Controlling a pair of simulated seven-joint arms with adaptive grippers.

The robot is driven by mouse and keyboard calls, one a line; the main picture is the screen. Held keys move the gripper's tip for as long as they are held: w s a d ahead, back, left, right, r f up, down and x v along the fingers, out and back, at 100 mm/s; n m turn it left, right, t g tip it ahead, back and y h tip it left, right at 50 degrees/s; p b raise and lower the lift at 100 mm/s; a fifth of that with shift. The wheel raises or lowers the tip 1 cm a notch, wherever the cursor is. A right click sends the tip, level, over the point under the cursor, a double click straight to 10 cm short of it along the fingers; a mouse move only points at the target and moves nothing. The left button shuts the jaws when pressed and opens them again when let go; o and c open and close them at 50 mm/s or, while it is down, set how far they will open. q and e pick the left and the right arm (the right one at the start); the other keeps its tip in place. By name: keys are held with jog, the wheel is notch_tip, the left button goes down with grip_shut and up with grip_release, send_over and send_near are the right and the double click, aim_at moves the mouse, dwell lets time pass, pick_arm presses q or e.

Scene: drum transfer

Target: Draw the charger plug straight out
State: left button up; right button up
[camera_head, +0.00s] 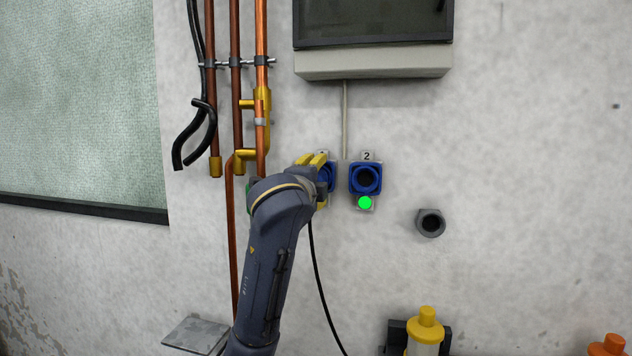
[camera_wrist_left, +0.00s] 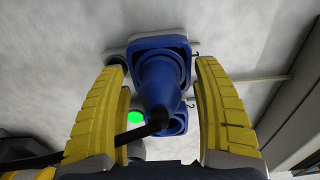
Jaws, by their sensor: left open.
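The blue charger plug (camera_wrist_left: 160,88) sits in the first blue socket (camera_wrist_left: 150,42) on the wall, with a black cable leaving its narrow end. My left gripper (camera_wrist_left: 161,68) is open, its yellow fingers on either side of the plug with a visible gap to each. In the head view my left gripper (camera_head: 321,178) is at the left socket (camera_head: 330,174), and my wrist hides the plug and most of that socket. The right gripper is not in view.
A second blue socket (camera_head: 366,180), marked 2, is just right with an empty opening and a lit green lamp (camera_head: 365,203). Copper pipes (camera_head: 235,90) run left of the gripper. A grey box (camera_head: 373,62) hangs above. A hex fitting (camera_head: 430,223) protrudes lower right.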

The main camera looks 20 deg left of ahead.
pick_arm(q)
jog(key=shift+c, duration=0.5)
grip_shut()
jog(key=shift+s, duration=0.1)
dwell(0.3)
jog(key=shift+s+d, duration=0.1)
jog(key=shift+s, duration=2.65)
jog(key=shift+s, duration=0.15)
